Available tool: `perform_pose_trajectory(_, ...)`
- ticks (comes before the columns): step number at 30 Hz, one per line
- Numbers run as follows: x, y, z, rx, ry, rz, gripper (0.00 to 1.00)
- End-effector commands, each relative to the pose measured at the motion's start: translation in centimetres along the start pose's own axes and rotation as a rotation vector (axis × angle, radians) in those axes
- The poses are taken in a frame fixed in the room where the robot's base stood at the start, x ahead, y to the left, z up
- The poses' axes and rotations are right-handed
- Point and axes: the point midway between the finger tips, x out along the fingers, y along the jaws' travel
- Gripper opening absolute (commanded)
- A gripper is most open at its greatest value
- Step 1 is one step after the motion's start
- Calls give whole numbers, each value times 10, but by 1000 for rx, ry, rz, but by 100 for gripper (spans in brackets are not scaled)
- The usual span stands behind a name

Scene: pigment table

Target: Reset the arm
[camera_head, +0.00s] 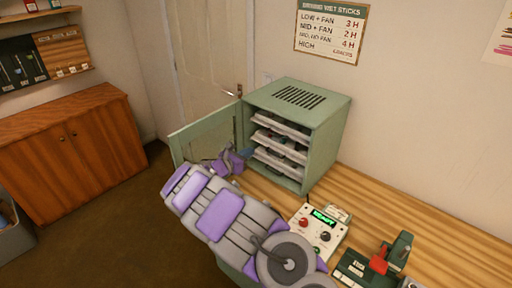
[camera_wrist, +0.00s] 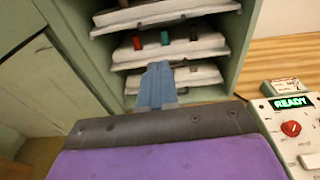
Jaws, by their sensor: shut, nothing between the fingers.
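My gripper (camera_wrist: 158,84) has its blue fingers shut together with nothing between them. In the wrist view it points at the open front of the green cabinet, in front of the lower trays. In the head view my gripper (camera_head: 247,152) is beside the cabinet's open side, and my purple and grey arm reaches up to it from the lower right. I cannot tell from these views how close the fingertips are to the trays.
The green cabinet (camera_head: 325,128) stands on the wooden bench (camera_head: 388,213) with its door (camera_head: 207,136) open to the left. Several white trays (camera_wrist: 205,42) inside hold small coloured sticks. A control box (camera_head: 318,232) with a lit "READY" display and a green-and-red device (camera_head: 379,262) stand to the right.

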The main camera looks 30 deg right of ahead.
Motion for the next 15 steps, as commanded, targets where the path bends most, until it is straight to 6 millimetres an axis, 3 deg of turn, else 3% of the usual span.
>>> perform_pose_trajectory(11,-13,-3,3,10,0,-6,0)
perform_pose_trajectory(15,-11,-26,27,80,-3,-68,0)
